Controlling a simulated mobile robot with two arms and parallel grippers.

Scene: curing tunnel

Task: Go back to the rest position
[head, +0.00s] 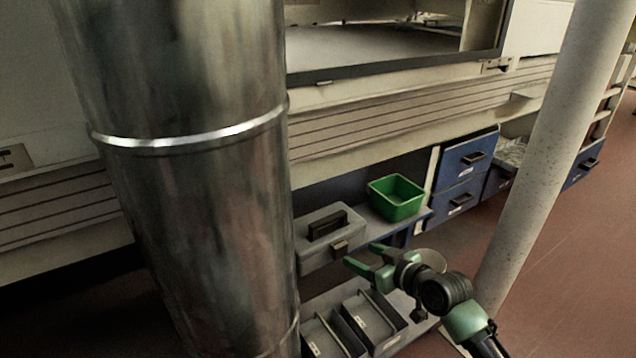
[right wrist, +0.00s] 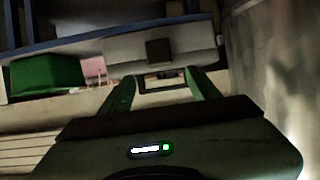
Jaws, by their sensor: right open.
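My right gripper (head: 360,254) reaches in from the lower right of the head view, with its green fingers apart and nothing between them. It is in front of the low shelf, just right of the grey toolbox. In the right wrist view the two green fingers (right wrist: 160,76) are also spread and empty, with the toolbox (right wrist: 160,48) beyond them. My left gripper does not show in either view.
A large metal duct (head: 190,190) fills the left. A pale post (head: 545,150) stands at the right. A grey toolbox (head: 322,255) and green bin (head: 397,205) sit on a shelf. Grey trays (head: 385,345) lie below. Blue drawers (head: 458,178) are behind; red floor (head: 575,270) is open at right.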

